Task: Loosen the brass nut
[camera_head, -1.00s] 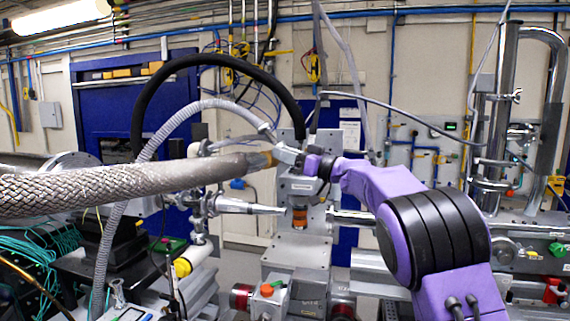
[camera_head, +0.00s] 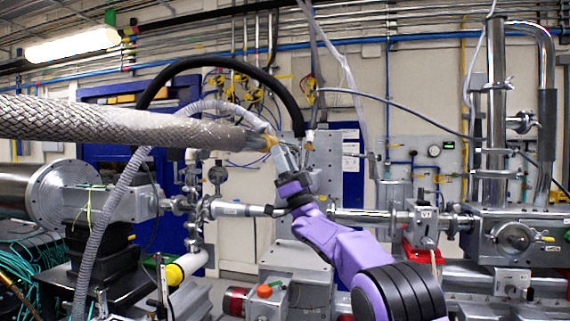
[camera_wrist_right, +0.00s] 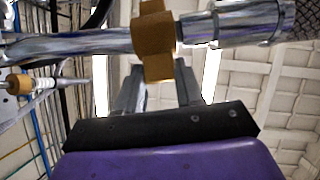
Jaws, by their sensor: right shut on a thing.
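The brass nut (camera_wrist_right: 155,42) sits on a shiny metal pipe line in the right wrist view, between a bare tube and a metal fitting. In the head view it is a small brown-gold piece (camera_head: 270,141) at the end of the braided hose (camera_head: 95,120). My right gripper (camera_head: 282,152) reaches up to it from the lower right. In the wrist view its two fingers (camera_wrist_right: 159,80) stand on either side of the nut's lower part, shut on it. The fingertips partly hide behind the nut. My left gripper is not in view.
A black hose (camera_head: 215,60) and a grey corrugated hose (camera_head: 127,185) arch close behind the nut. Beamline pipes and a steel chamber (camera_head: 515,238) stand to the right. A large metal cylinder (camera_head: 30,190) is at left. A brass-coloured fitting (camera_wrist_right: 18,83) shows at left in the wrist view.

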